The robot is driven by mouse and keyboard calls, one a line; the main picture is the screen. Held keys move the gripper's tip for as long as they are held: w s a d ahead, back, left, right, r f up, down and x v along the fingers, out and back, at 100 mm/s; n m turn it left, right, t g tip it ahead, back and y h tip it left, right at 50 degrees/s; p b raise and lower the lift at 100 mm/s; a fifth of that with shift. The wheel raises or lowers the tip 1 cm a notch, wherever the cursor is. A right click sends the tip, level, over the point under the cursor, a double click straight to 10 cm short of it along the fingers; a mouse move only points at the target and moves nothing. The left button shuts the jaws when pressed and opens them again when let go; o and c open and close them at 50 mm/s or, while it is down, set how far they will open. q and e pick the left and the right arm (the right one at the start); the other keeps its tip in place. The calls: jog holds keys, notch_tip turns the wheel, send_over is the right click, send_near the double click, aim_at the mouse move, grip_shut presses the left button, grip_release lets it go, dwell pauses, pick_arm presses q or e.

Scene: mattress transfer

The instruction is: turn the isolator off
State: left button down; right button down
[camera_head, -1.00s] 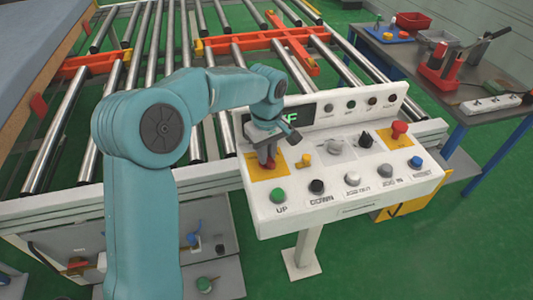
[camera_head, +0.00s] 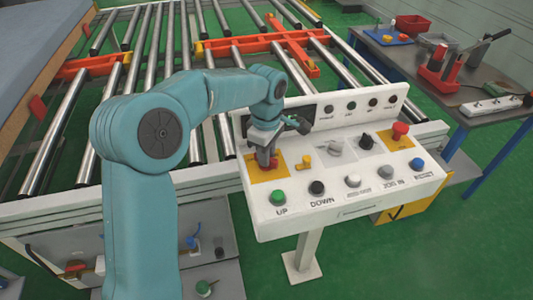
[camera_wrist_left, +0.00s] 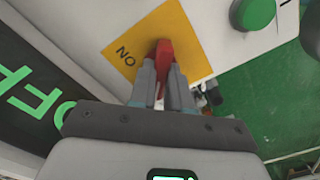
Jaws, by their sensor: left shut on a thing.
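The isolator is a red handle (camera_wrist_left: 165,53) on a yellow plate (camera_wrist_left: 192,38). The plate is at the left end of the white control console (camera_head: 341,206), where it also shows in the head view (camera_head: 258,176). My left gripper (camera_wrist_left: 161,82) is shut on the red handle, with one finger on each side of it. In the head view my left gripper (camera_head: 266,160) points down at the plate and hides most of the handle. A dark display (camera_wrist_left: 35,92) beside the plate shows green letters that read OFF. My right gripper is in neither view.
The console's front row has a green UP button (camera_head: 278,197), a black DOWN button (camera_head: 316,187) and others. A red mushroom button (camera_head: 400,131) stands at its right end. A roller conveyor (camera_head: 145,90) lies behind, and a workbench (camera_head: 455,85) is at the right.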

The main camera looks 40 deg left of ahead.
pick_arm(q)
jog(key=shift+w+a+r, duration=0.1)
jog(key=shift+a, duration=0.05)
jog(key=c, duration=1.1)
grip_release()
notch_tip(320, 180, up, 16)
jog(key=shift+r+p, duration=0.15)
jog(key=shift+p, duration=0.95)
